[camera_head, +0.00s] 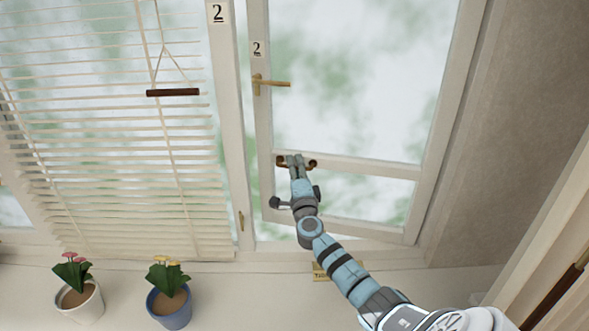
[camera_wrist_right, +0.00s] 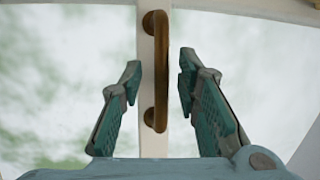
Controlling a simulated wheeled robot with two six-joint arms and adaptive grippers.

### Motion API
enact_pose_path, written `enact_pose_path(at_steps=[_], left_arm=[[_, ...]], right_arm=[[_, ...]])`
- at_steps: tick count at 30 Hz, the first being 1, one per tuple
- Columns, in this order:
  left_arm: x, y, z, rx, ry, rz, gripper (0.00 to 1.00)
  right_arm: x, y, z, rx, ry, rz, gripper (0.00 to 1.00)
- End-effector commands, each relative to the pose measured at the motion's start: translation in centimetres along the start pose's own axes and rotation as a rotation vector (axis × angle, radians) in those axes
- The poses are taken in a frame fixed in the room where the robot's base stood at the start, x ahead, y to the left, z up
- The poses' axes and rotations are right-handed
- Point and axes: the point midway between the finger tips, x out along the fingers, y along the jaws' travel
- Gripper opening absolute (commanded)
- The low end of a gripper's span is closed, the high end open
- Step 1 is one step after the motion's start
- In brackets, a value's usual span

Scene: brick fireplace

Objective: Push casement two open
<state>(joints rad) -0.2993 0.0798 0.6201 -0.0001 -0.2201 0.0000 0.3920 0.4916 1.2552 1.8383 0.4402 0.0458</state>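Casement two (camera_head: 264,130) is a cream-framed glass sash with a "2" label. Its left and bottom edges stand apart from the fixed frame (camera_head: 228,110), so it looks ajar. A brass lever handle (camera_head: 274,83) sits on its left stile and points right. A brass pull bar (camera_head: 312,163) is on its lower crossbar; it also shows in the right wrist view (camera_wrist_right: 160,30). My right gripper (camera_head: 296,160) is at this pull bar. In the wrist view my right gripper (camera_wrist_right: 160,78) is open, one finger on each side of the bar, with gaps visible. My left gripper is out of view.
A slatted blind (camera_head: 110,150) with a dark wooden pull (camera_head: 173,92) covers the window at left. A white flowerpot (camera_head: 86,306) and a blue flowerpot (camera_head: 170,312) stand at lower left. A wall (camera_head: 530,110) borders the window at right.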

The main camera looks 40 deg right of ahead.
Motion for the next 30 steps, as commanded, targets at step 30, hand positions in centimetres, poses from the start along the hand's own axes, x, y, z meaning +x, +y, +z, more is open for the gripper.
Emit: enact_pose_path(at_steps=[30], left_arm=[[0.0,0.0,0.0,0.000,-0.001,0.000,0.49]], right_arm=[[-12.1,0.0,-0.1,0.001,0.001,0.000,0.30]])
